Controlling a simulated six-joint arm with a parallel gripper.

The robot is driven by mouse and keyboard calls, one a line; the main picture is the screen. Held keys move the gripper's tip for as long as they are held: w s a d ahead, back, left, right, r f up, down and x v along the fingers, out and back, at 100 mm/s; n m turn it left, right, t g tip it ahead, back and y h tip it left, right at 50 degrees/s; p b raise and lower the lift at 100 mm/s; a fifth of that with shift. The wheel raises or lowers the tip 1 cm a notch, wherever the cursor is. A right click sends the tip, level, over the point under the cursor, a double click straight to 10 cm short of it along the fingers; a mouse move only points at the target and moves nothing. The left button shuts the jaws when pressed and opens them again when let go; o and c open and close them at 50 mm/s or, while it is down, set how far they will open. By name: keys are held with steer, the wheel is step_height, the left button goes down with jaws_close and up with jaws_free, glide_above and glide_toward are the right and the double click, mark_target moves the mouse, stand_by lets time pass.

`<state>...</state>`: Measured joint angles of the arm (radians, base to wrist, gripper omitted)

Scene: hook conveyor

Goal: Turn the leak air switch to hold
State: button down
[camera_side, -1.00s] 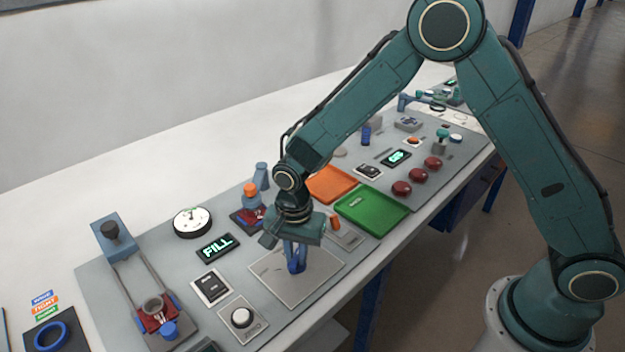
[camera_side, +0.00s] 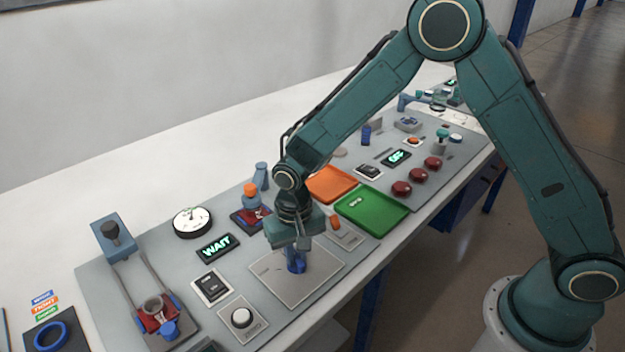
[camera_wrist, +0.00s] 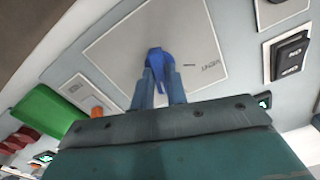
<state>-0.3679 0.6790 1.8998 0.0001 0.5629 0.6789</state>
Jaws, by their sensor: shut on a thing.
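The blue switch handle (camera_side: 296,266) stands on a square light-grey plate (camera_side: 285,290) near the front edge of the panel; I take it to be the leak air switch. My gripper (camera_side: 298,252) points down over the plate and is shut on this handle. In the wrist view the blue handle (camera_wrist: 160,56) shows between the two fingertips of my gripper (camera_wrist: 158,78), partly hidden by them. The handle's exact setting cannot be told.
A lit display (camera_side: 218,247) reads WAIT. A round gauge (camera_side: 192,222) stands behind it. A rocker switch (camera_side: 211,287) and a white round button (camera_side: 241,318) are left of the plate.

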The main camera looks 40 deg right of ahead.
mark_target(297, 256)
steer(key=shift+n, duration=1.7)
steer(key=c, duration=1.4)
jaws_free()
steer(key=shift+r, duration=0.15)
step_height(297, 256, up, 14)
